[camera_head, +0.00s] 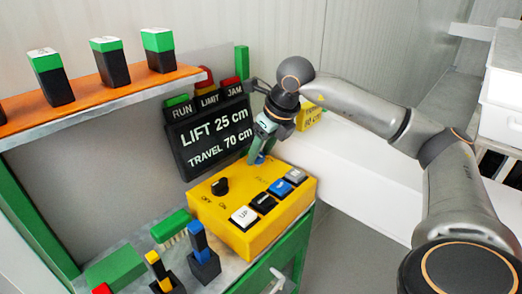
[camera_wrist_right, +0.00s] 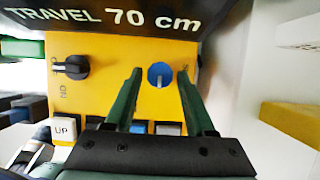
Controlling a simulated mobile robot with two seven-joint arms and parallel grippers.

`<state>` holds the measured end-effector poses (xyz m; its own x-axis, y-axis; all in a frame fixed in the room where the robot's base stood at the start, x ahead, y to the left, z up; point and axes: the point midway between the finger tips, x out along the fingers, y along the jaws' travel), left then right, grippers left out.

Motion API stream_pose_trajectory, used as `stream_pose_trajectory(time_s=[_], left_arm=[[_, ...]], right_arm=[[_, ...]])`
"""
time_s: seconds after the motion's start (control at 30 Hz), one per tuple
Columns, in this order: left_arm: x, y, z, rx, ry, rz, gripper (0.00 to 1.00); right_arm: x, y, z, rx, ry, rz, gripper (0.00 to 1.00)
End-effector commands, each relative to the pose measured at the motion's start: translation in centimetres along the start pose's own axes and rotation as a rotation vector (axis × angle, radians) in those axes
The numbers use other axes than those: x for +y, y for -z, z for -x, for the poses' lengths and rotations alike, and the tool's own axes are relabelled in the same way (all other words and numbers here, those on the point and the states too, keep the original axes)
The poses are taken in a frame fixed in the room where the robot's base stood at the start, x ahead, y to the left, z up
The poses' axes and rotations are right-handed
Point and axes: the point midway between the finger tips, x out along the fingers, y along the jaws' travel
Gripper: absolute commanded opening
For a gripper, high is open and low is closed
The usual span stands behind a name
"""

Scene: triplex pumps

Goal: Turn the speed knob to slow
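The yellow control box (camera_head: 225,213) stands on the bench below the dark display sign. The blue round knob (camera_wrist_right: 161,75) sits on its top near the back right; it is mostly hidden by my gripper in the head view (camera_head: 259,160). A pale mark on the knob points toward the bottom of the wrist view. The lettering by the knob is too small to read. My right gripper (camera_head: 256,155) reaches down over the knob. Its green fingers (camera_wrist_right: 161,76) are open, one on each side of the knob, with yellow showing between. My left gripper is out of view.
A black OFF/ON knob (camera_head: 220,186) is left of the blue knob. A white UP button (camera_head: 244,216) and other buttons line the front of the box. The display sign (camera_head: 208,135) stands close behind. Blocks and a green brush (camera_head: 171,227) lie at left.

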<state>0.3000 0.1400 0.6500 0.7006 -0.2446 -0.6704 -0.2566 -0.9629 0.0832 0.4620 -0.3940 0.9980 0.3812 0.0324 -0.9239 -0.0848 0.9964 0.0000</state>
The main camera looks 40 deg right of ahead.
Motion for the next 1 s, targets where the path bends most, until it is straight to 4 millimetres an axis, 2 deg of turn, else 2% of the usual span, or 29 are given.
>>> stream_pose_trajectory(time_s=[0.07, 0.47, 0.77, 1.0], left_arm=[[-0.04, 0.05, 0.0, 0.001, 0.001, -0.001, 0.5], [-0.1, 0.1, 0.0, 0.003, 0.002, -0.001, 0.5], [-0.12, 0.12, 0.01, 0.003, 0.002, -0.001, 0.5], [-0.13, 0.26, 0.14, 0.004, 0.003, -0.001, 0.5]], right_arm=[[0.02, -0.01, 0.01, 0.0, 0.0, 0.0, 0.45], [0.01, -0.01, 0.04, 0.0, 0.0, 0.0, 0.0], [-0.02, -0.01, 0.05, 0.0, -0.003, 0.006, 0.0], [-0.09, 0.0, 0.07, 0.001, -0.033, 0.076, 0.0]])
